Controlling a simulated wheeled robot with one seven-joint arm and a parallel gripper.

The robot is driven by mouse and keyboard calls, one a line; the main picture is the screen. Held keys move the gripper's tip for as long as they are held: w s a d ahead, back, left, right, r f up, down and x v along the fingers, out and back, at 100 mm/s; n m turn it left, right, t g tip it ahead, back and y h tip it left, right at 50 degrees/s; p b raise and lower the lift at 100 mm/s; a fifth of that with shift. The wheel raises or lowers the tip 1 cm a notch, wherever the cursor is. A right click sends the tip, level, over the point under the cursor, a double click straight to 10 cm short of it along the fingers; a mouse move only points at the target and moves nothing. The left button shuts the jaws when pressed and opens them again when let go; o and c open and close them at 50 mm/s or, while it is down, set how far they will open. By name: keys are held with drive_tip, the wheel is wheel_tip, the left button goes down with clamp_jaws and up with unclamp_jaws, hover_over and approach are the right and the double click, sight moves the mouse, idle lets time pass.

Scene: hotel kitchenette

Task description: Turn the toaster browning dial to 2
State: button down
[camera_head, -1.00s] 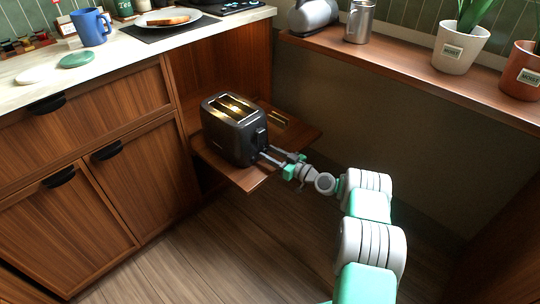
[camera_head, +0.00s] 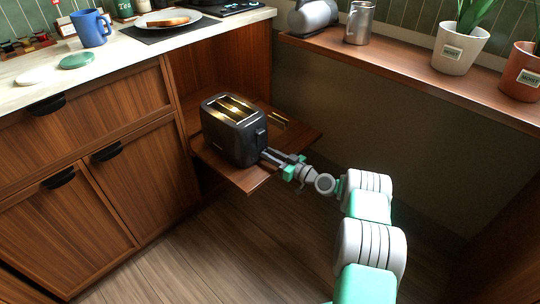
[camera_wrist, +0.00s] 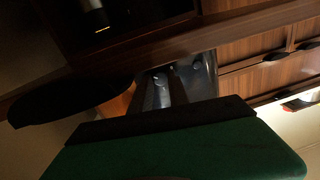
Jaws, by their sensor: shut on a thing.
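The dark grey toaster (camera_head: 231,141) stands upright on a low wooden shelf, with a warm glow in its two top slots. Its lever (camera_head: 261,137) shows on the end facing my arm. My gripper (camera_head: 267,156) reaches that end low down, below the lever, with its fingers close together. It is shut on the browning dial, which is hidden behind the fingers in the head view. The dial's number marks cannot be read. In the dark wrist view, part of the toaster (camera_wrist: 199,75) shows beyond my gripper, and the dial's setting cannot be made out.
The wooden shelf (camera_head: 250,182) has free room in front of and right of the toaster. Cabinets (camera_head: 125,170) stand to the left. A higher ledge (camera_head: 400,66) holds a kettle (camera_head: 314,17), a metal jug (camera_head: 359,22) and two plant pots (camera_head: 459,47).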

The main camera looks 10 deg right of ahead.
drive_tip(key=n+b, duration=0.4)
drive_tip(key=shift+a+f, duration=0.1)
drive_tip(key=shift+f, duration=0.05)
drive_tip(key=n+b, duration=0.4)
drive_tip(key=shift+n+h, duration=0.3)
drive_tip(key=shift+n, duration=0.1)
drive_tip(key=n+b, duration=0.2)
drive_tip(key=n, duration=0.1)
drive_tip(key=shift+s+a+h+b, duration=0.1)
drive_tip(key=shift+h+b, duration=0.2)
drive_tip(key=shift+b, duration=0.05)
drive_tip(key=shift+n, duration=1.5)
